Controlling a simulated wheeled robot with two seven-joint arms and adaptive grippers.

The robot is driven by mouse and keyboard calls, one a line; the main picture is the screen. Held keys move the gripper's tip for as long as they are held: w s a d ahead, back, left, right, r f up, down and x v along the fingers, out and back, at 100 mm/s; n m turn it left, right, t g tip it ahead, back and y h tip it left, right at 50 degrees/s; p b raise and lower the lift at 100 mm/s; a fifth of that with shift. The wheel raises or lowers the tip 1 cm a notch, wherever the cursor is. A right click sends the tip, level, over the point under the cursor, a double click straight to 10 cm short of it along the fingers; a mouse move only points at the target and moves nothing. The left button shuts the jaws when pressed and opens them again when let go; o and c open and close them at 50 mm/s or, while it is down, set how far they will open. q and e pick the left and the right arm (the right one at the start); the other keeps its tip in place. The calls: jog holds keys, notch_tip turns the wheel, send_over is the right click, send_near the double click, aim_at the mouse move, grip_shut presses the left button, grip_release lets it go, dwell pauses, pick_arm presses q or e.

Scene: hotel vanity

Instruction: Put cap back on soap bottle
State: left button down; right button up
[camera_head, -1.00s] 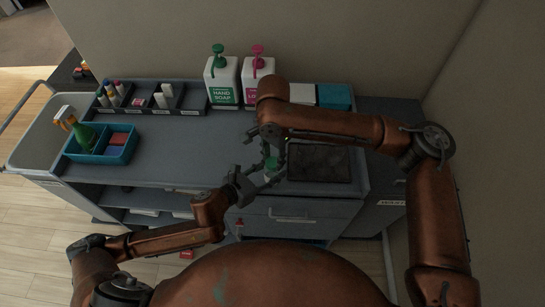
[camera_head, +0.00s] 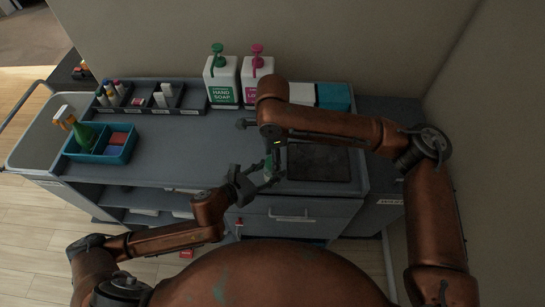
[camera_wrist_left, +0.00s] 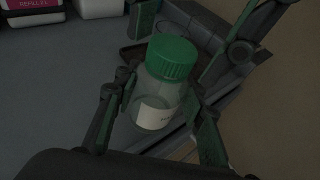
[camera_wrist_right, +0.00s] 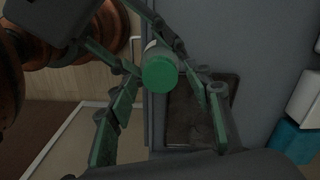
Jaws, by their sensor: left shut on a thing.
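My left gripper (camera_head: 263,181) is shut on a clear soap bottle (camera_wrist_left: 156,104) with a white label and holds it above the front of the counter. The green cap (camera_wrist_left: 172,56) sits on the bottle's mouth; I cannot tell how tightly it is seated. In the right wrist view the cap (camera_wrist_right: 160,74) shows from above, between and beyond my right fingers. My right gripper (camera_wrist_right: 164,105) is open, its fingers spread apart on both sides of the cap and not touching it. In the head view the right wrist (camera_head: 272,118) hides part of this area.
A dark tray (camera_head: 318,163) lies on the counter at right. Hand soap (camera_head: 221,80) and lotion (camera_head: 251,82) pump bottles stand at the back. A teal caddy (camera_head: 104,153) with a spray bottle and a black organizer (camera_head: 140,97) are at left. The counter's middle left is clear.

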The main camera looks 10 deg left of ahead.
jog(key=shift+r, duration=2.25)
jog(key=shift+c, duration=0.4)
